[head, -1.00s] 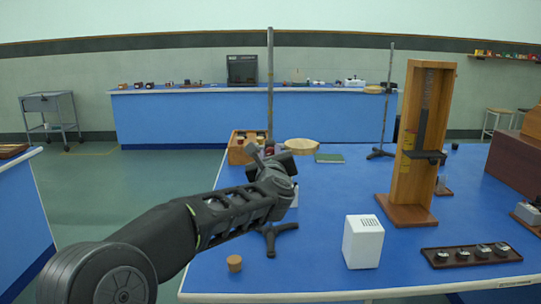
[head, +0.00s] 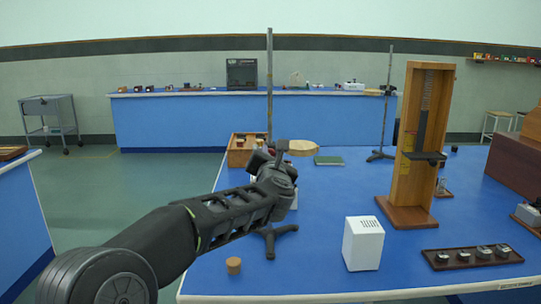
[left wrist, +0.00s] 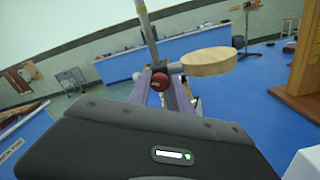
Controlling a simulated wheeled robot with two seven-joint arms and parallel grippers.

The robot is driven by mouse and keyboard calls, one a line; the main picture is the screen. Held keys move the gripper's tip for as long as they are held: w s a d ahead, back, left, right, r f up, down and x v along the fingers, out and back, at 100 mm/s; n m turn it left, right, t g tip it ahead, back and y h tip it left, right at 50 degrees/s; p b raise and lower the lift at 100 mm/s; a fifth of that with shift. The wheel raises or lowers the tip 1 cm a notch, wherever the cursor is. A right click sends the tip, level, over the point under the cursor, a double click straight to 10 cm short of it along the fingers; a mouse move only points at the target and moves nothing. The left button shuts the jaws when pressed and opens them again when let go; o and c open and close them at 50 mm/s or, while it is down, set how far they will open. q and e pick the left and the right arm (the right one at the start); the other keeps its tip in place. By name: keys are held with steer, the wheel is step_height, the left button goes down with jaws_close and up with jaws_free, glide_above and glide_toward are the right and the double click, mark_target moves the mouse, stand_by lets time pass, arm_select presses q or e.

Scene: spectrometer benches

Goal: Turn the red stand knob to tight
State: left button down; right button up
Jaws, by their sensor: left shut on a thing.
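The red stand knob (left wrist: 160,81) sits on the near side of a clamp on a grey stand rod (head: 270,85). In the left wrist view the knob is between the two fingertips of my left gripper (left wrist: 161,84), which is shut on it. In the head view my left gripper (head: 270,155) is at the rod and mostly hides the knob. The stand's dark foot (head: 270,240) rests on the blue bench. A round wooden disc (head: 303,147) is held out to the right of the clamp; it also shows in the left wrist view (left wrist: 209,62). My right gripper is out of view.
A wooden box (head: 238,150) stands behind my left gripper. A tall wooden frame (head: 408,150), a white box (head: 363,243) and a dark tray (head: 470,257) stand to the right. A cork (head: 233,266) lies near the front. A second stand (head: 387,100) is farther back.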

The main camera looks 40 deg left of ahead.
arm_select(q)
steer(key=m+p, duration=0.1)
steer(key=m, duration=0.4)
steer(key=shift+d+m, duration=0.1)
steer(key=shift+m, duration=0.2)
steer(key=m+p, duration=0.2)
steer(key=m, duration=0.4)
steer(key=shift+p, duration=0.35)
steer(key=shift+f, duration=0.1)
steer(key=c, duration=1.2)
jaws_free()
steer(key=v, duration=0.7)
steer(key=shift+s+d+b, duration=0.25)
steer(key=shift+b, duration=0.15)
